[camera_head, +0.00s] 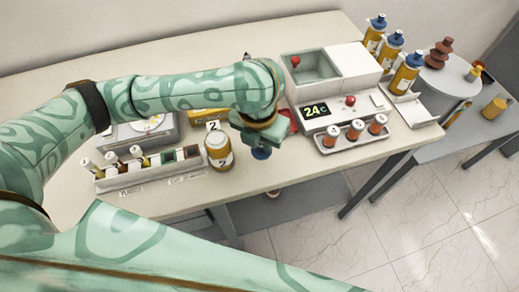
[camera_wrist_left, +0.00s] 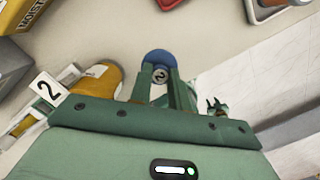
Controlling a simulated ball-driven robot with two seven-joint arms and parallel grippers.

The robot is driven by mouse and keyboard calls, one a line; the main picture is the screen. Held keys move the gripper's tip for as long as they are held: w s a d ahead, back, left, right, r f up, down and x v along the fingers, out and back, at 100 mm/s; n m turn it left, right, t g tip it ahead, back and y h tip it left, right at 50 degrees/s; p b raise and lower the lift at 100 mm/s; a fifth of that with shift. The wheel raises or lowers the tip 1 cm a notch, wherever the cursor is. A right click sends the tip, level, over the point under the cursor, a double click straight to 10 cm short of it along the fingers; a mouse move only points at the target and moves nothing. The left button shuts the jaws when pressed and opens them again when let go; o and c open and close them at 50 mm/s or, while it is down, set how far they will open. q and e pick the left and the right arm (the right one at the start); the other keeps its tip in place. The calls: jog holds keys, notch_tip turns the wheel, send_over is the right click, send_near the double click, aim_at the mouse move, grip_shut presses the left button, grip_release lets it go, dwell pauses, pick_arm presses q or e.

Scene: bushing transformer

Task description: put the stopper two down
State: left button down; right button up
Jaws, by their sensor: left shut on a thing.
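The blue stopper (camera_head: 261,154) is held by my left gripper (camera_head: 261,146). In the left wrist view the stopper (camera_wrist_left: 159,62) sits between the fingertips (camera_wrist_left: 164,80) and carries a round mark with a 2. In the head view it is over the front part of the table, right of the amber bottle labelled 2 (camera_head: 219,158). That bottle also shows in the left wrist view (camera_wrist_left: 97,88), left of the gripper. I cannot tell whether the stopper touches the tabletop.
A rack of small vials (camera_head: 126,177) stands left of the bottle. Right of the gripper are a device with a 24C display (camera_head: 328,110) and a tray (camera_head: 369,140) of numbered vials. Several blue-capped bottles (camera_head: 406,75) stand further right. The table's front edge is close to the stopper.

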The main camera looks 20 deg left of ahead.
aim_at(258, 148)
pick_arm(q)
jog(key=shift+w+a+f, duration=0.3)
jog(key=shift+a+f, duration=0.05)
jog(key=shift+f, duration=0.2)
notch_tip(258, 148, down, 4)
jog(key=b, duration=0.2)
jog(key=shift+w+a+r+b, duration=0.15)
jog(key=shift+b, duration=0.25)
jog(key=shift+r, duration=0.2)
jog(key=shift+f, duration=0.15)
jog(key=c, duration=1.3)
grip_release()
jog(key=r+p, duration=0.2)
jog(key=r, duration=0.2)
jog(key=s+r+p, duration=0.1)
jog(key=r+p, duration=0.1)
jog(key=r, duration=0.2)
jog(key=r+p, duration=0.2)
jog(key=r, duration=0.2)
jog(key=shift+s+a+r, duration=0.1)
jog(key=shift+s, duration=0.15)
